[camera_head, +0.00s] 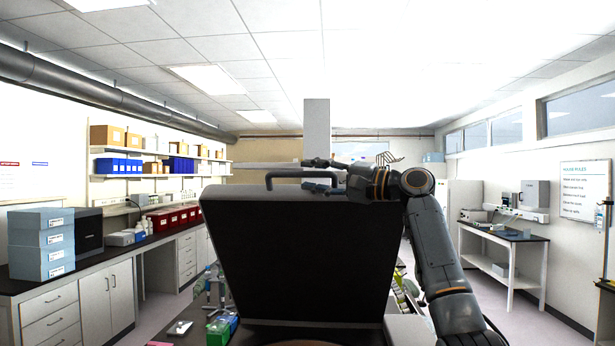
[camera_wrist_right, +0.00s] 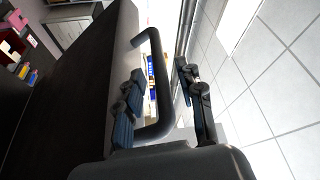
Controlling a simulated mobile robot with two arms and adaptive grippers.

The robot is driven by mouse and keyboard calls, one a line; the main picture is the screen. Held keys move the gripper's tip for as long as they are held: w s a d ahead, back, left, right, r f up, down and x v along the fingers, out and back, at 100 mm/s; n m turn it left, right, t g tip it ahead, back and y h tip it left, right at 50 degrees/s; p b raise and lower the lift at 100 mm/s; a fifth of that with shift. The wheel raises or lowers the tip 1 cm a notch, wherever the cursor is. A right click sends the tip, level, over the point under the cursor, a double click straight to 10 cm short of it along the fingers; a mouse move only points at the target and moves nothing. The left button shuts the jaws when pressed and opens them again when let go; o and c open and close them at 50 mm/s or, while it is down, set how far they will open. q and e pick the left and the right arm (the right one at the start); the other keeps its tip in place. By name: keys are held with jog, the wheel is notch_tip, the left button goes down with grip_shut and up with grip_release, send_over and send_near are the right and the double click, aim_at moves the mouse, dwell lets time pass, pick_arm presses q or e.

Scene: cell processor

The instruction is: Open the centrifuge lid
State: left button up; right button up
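The centrifuge lid (camera_head: 300,255) is a large dark panel that stands raised, nearly upright, in the middle of the head view. Its dark bar handle (camera_head: 285,177) is on the top edge. My right gripper (camera_head: 318,175) reaches in from the right at this handle. In the right wrist view, the handle (camera_wrist_right: 158,85) passes between the two fingers of the gripper (camera_wrist_right: 163,105), which stand apart with a gap beside the bar. The centrifuge body is mostly hidden behind and below the lid. My left gripper is not in view.
A bench with several grey boxes (camera_head: 41,245) and red bins (camera_head: 172,217) runs along the left. A green box (camera_head: 221,330) and small labware lie just left of the lid. A side table (camera_head: 503,237) stands at the right wall, with open floor before it.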

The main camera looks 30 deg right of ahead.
jog(key=v, duration=1)
jog(key=shift+s+d, duration=0.1)
jog(key=shift+d, duration=0.05)
